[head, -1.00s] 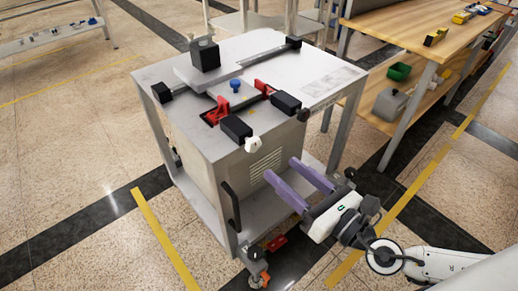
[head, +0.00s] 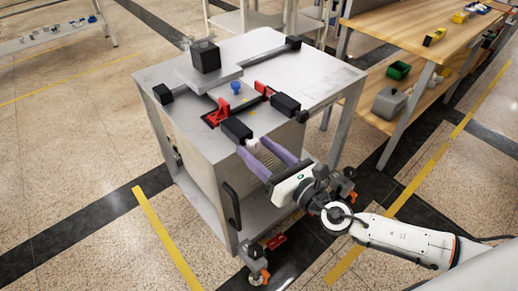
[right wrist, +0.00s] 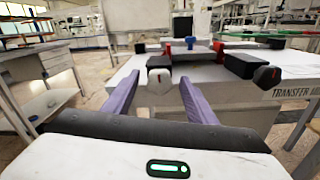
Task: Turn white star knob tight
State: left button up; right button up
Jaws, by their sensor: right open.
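The white star knob (right wrist: 159,81) has a small red mark and sits on the front end of a black block (head: 236,130) on the gantry cart's top. My right gripper (head: 253,147) is open, with its two purple fingers pointing at the knob from the front. In the right wrist view the knob shows between the fingertips, with gaps on both sides; I cannot tell how far it reaches between them. In the head view the fingers mostly hide it. My left gripper is not in view.
A dark star knob (right wrist: 267,76) sits on a second black block (head: 285,103) to the right. Red brackets (head: 221,111) and a blue knob (head: 236,88) stand behind on the cart top (head: 325,75). A wooden bench (head: 400,30) is at the right.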

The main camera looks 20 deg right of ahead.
jog(key=c, duration=1.1)
jog(key=shift+o, duration=0.2)
